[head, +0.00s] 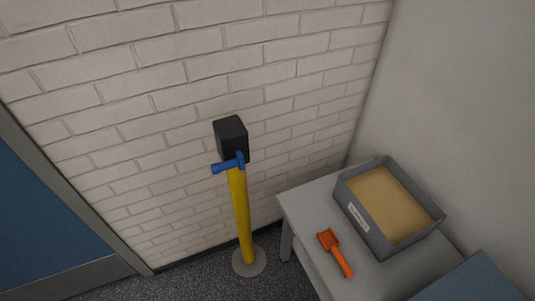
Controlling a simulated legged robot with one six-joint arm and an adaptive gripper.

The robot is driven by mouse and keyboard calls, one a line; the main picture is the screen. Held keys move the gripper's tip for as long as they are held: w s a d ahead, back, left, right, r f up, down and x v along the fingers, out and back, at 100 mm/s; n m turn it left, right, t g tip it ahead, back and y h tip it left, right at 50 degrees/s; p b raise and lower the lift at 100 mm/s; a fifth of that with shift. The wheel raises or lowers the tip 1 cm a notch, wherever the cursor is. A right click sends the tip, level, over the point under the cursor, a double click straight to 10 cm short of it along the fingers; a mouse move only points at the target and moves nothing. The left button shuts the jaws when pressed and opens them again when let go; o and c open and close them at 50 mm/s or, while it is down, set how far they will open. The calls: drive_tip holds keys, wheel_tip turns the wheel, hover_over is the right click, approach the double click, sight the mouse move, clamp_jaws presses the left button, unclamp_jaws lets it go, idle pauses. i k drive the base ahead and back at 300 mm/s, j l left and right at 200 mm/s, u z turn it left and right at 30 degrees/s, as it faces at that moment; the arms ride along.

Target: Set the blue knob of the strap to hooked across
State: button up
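A blue knob (229,163) sits at the front of a black box-shaped head (231,138) on top of a yellow post (241,213). The knob looks like a short bar lying roughly level, sticking out to the left of the post. It is close against the black head. No strap is seen stretched out from the head. The post stands upright on a round grey base (249,261) in front of the brick wall. My gripper is not in view.
A light table (301,207) stands right of the post, bearing a grey box (408,245) of tan material and an orange scoop (335,253). A blue panel (45,225) in a grey frame is at left. Dark floor (185,284) is clear left of the post.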

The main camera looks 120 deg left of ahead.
sight(217, 168)
drive_tip(key=k+u, duration=0.25)
drive_tip(key=u, duration=0.15)
drive_tip(key=k+j+u, duration=0.2)
drive_tip(key=u, duration=3.25)
drive_tip(key=i+j+u, duration=0.35)
drive_tip(key=j, duration=0.15)
drive_tip(key=k+j, duration=0.05)
